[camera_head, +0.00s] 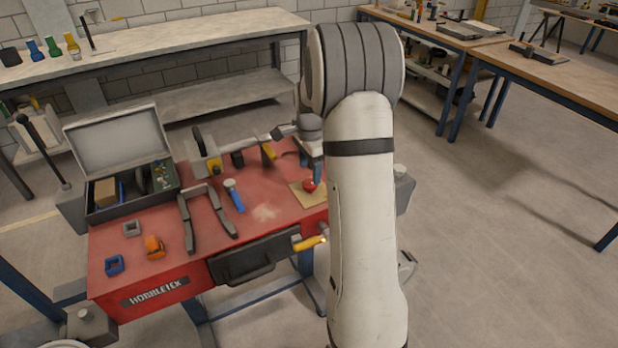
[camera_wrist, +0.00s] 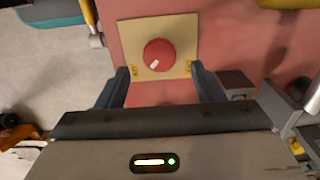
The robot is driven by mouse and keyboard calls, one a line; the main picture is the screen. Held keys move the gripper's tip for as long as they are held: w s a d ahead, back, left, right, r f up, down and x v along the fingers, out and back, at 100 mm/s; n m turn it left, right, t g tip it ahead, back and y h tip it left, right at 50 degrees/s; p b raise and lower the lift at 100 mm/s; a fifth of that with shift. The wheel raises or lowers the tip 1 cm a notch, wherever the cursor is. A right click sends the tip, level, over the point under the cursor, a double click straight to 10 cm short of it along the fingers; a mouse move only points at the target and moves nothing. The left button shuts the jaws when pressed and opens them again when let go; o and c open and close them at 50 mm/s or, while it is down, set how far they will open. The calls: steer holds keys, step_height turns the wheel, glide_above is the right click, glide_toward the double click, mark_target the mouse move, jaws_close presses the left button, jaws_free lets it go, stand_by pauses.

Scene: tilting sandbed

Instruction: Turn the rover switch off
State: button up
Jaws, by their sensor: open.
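The rover switch is a round red knob (camera_wrist: 159,55) on a beige plate (camera_wrist: 127,32) in the wrist view. A short white mark on the knob lies toward its lower left. Small labels sit at the plate's left and right lower corners, too small to read. In the head view the red knob (camera_head: 309,186) and plate (camera_head: 302,199) are at the right end of the red bench. My gripper (camera_wrist: 162,75) is open and empty, with one finger on each side, just below the knob in the wrist view. I see no contact with the knob.
The red bench (camera_head: 265,213) holds an open toolbox (camera_head: 132,210), black pliers-like tool (camera_head: 191,222), blue-handled tool (camera_head: 235,198) and orange block (camera_head: 154,247). A yellow-handled tool (camera_head: 308,243) sticks out at the front edge near the plate.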

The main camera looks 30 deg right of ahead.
mark_target(310, 182)
steer(key=shift+f, duration=2.2)
steer(key=shift+c, duration=0.3)
steer(key=c, duration=0.9)
